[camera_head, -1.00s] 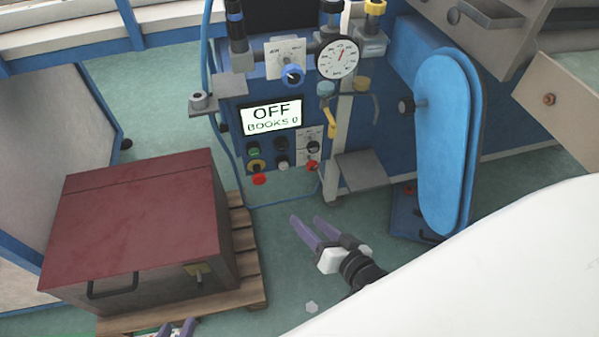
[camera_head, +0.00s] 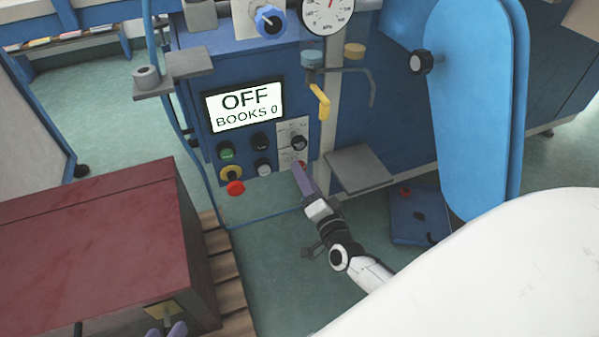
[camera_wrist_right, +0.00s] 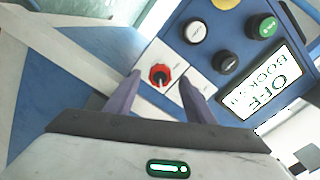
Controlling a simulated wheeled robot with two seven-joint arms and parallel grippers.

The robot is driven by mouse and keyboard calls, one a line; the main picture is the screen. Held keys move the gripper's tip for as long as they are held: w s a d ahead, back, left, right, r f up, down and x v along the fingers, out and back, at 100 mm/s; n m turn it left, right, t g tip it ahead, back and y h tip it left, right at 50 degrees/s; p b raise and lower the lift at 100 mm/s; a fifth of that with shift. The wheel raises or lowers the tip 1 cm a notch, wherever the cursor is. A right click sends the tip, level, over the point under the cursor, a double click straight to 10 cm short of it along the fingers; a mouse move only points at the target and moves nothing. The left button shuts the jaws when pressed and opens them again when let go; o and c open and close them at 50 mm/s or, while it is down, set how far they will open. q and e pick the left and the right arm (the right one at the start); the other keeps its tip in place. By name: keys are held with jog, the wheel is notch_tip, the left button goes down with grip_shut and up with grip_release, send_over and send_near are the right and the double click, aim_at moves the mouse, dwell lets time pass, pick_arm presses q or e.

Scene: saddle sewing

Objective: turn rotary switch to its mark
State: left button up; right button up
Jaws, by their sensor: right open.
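My right gripper (camera_head: 300,168) is in front of the lower right of the blue machine's control panel. Its purple fingers are open. In the right wrist view, a red rotary knob (camera_wrist_right: 159,76) on a white plate shows between the fingertips, ahead of them; contact cannot be told. In the head view the fingers mostly hide this knob. A blue rotary knob (camera_head: 269,21) is higher up. The mark cannot be made out. My left gripper (camera_head: 166,331) shows only two separated fingertips at the bottom edge.
The display (camera_head: 243,105) reads OFF, BOOKS 0. Several push buttons, one a red button (camera_head: 235,188), are left of the knobs. A grey shelf (camera_head: 358,168) juts out right of my right gripper. A dark red box (camera_head: 110,250) stands on a wooden pallet (camera_head: 226,275) at left.

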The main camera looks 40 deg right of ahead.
pick_arm(q)
jog(key=shift+d+r+h+b, duration=0.3)
jog(key=shift+r+b, duration=0.15)
jog(key=shift+r, duration=0.15)
pick_arm(e)
jog(key=shift+x, duration=1.9)
jog(key=c, duration=1.1)
jog(key=shift+o, duration=0.2)
